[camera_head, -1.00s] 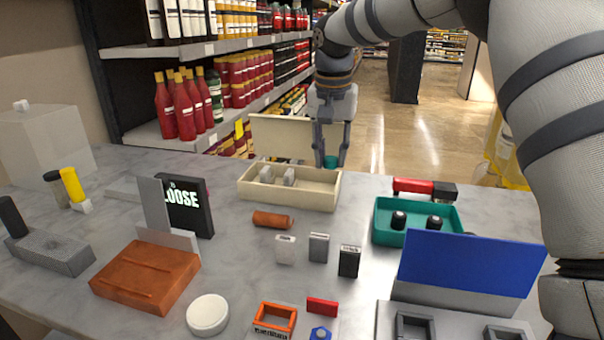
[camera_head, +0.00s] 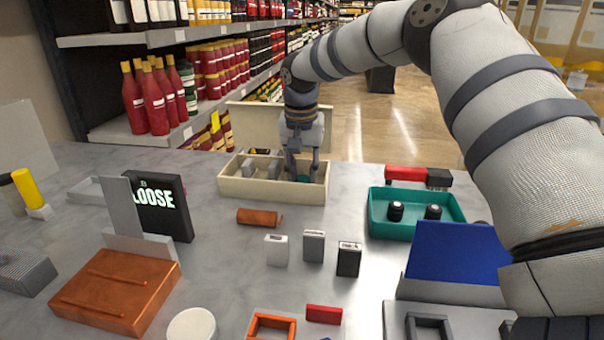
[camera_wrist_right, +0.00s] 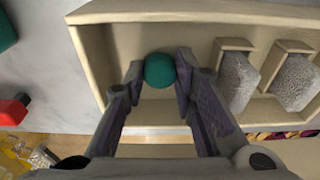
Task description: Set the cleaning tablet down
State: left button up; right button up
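The cleaning tablet is a small teal round piece (camera_head: 303,179), between the fingertips of my right gripper (camera_head: 303,172), low inside the cream box at the back of the table. In the right wrist view the tablet (camera_wrist_right: 160,70) sits between the two finger pads of the gripper (camera_wrist_right: 160,75), and the gripper looks shut on it. The cream box (camera_head: 270,193) has its lid raised behind it. I cannot tell whether the tablet touches the box floor. My left gripper is not in view.
Grey blocks in dividers (camera_wrist_right: 240,78) stand beside the tablet in the box. A teal tray (camera_head: 417,228) with black parts stands to the right. A brown cylinder (camera_head: 259,216) and several small blocks lie in front. The LOOSE sign (camera_head: 163,206) stands left.

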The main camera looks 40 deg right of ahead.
jog(key=o, duration=0.4)
jog(key=shift+s+r, duration=0.1)
jog(key=shift+s, duration=0.1)
jog(key=shift+o, duration=0.2)
jog(key=shift+w, duration=0.1)
jog(key=shift+r, duration=0.1)
notch_tip(320, 180, up, 12)
jog(key=s+a, duration=0.1)
jog(key=shift+a, duration=0.2)
jog(key=shift+s, duration=0.1)
